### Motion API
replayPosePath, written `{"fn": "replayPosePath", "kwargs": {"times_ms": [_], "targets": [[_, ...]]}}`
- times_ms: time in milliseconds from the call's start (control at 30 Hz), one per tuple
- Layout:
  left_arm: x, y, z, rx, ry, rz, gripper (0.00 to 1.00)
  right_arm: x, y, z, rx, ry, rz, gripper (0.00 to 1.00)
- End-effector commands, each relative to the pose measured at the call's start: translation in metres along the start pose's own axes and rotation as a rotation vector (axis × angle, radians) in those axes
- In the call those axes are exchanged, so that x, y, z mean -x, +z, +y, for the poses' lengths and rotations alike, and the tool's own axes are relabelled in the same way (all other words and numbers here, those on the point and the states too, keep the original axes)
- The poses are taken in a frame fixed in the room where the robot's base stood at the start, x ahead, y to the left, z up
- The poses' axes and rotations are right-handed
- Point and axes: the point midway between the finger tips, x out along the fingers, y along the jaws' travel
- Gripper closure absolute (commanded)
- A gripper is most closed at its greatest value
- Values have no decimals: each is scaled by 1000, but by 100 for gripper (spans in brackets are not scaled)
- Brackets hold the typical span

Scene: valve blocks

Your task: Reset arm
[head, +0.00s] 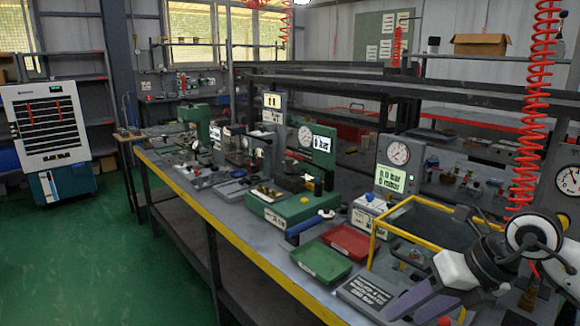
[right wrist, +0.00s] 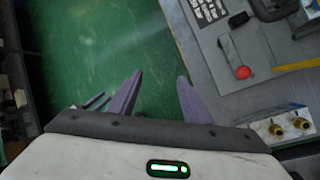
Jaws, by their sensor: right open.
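My right gripper (head: 412,304) is at the lower right of the head view, by the front edge of the workbench (head: 250,243). In the right wrist view its two purple fingers (right wrist: 158,92) are spread apart with nothing between them. Green floor shows between and beyond the fingers, and the bench (right wrist: 215,65) lies to their right. My right arm comes in from the right edge of the head view. My left gripper is not in view.
A green tray (head: 320,262) and a red tray (head: 349,240) lie on the bench left of the gripper. A yellow-framed dark panel (head: 428,222) stands close behind it. A red coiled hose (head: 525,130) hangs at right. The floor (head: 120,270) at left is clear.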

Motion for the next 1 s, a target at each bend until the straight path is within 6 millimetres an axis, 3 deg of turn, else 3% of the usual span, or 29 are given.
{"fn": "replayPosePath", "kwargs": {"times_ms": [167,200,300,400,467,533,667,800,900,1000], "targets": [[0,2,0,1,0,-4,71,-46,-35,85,-54,397,44,55],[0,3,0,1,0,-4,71,-53,-43,113,-101,536,45,55],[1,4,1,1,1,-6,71,-52,-50,166,-295,871,12,55],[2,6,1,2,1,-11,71,-44,-41,182,-583,1136,-60,55],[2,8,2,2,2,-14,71,-45,-32,173,-796,1251,-116,55],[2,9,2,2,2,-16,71,-55,-26,146,-1073,1334,-190,55],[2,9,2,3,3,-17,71,-101,-48,69,-1630,1331,-324,55],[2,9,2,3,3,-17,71,-158,-112,4,-2103,1172,-404,55],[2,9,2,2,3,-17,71,-192,-170,-26,-2378,1011,-429,55],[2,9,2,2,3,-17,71,-216,-226,-41,-2589,852,-429,55]]}}
